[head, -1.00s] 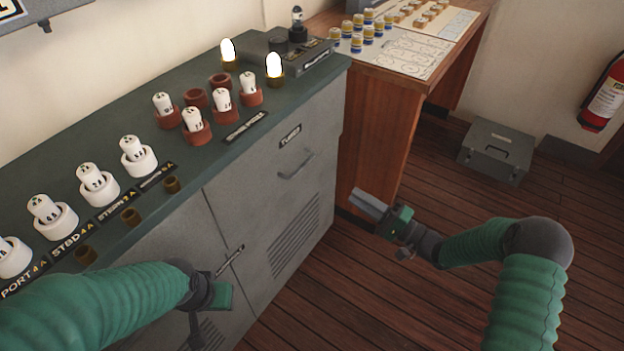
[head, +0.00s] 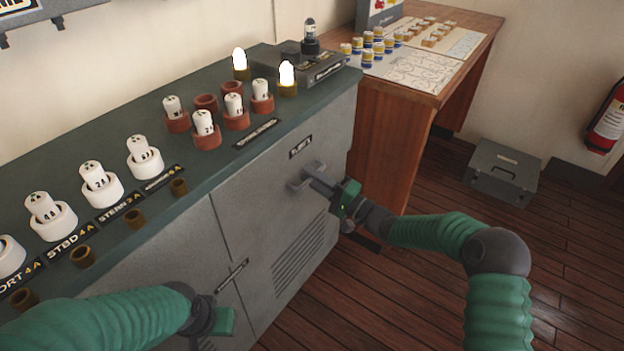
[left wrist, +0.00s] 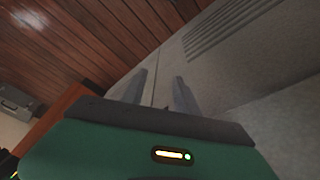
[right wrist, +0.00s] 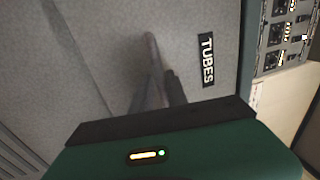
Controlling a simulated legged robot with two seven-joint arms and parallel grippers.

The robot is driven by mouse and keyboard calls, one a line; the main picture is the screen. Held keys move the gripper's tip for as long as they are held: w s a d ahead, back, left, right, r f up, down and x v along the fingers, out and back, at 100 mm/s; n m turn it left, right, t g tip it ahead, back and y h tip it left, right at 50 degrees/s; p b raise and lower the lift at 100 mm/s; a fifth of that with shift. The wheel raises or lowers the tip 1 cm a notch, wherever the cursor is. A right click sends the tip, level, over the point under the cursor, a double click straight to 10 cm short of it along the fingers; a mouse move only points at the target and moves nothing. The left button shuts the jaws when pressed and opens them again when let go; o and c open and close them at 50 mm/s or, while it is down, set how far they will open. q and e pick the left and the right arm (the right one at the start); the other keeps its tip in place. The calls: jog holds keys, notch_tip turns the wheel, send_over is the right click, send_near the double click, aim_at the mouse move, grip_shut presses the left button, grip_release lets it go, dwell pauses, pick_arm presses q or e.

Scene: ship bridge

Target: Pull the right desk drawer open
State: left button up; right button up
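The grey desk cabinet's right front (head: 262,190) carries the drawer with a TUBES label (head: 300,147) and a grey bar handle (head: 297,184). The front looks flush with the cabinet. My right gripper (head: 318,186) is at the handle, reaching in from the right. In the right wrist view, the handle (right wrist: 151,48) runs down between my right fingers (right wrist: 160,88), which look closed on it; the fingers partly hide the handle. My left gripper (left wrist: 158,92) is open and empty, low by the cabinet's front; its fingers are hard to make out in the head view.
The green desk top (head: 130,120) holds several white tubes in sockets and two lit bulbs. A wooden table (head: 385,120) stands to the right of the cabinet. A grey case (head: 502,172) lies on the floor behind. Wooden floor before the drawer is clear apart from my arm.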

jog(key=shift+c, duration=0.4)
jog(key=shift+d, duration=0.15)
grip_shut()
jog(key=shift+s+f, duration=0.1)
jog(key=shift+f, duration=0.05)
dwell(0.6)
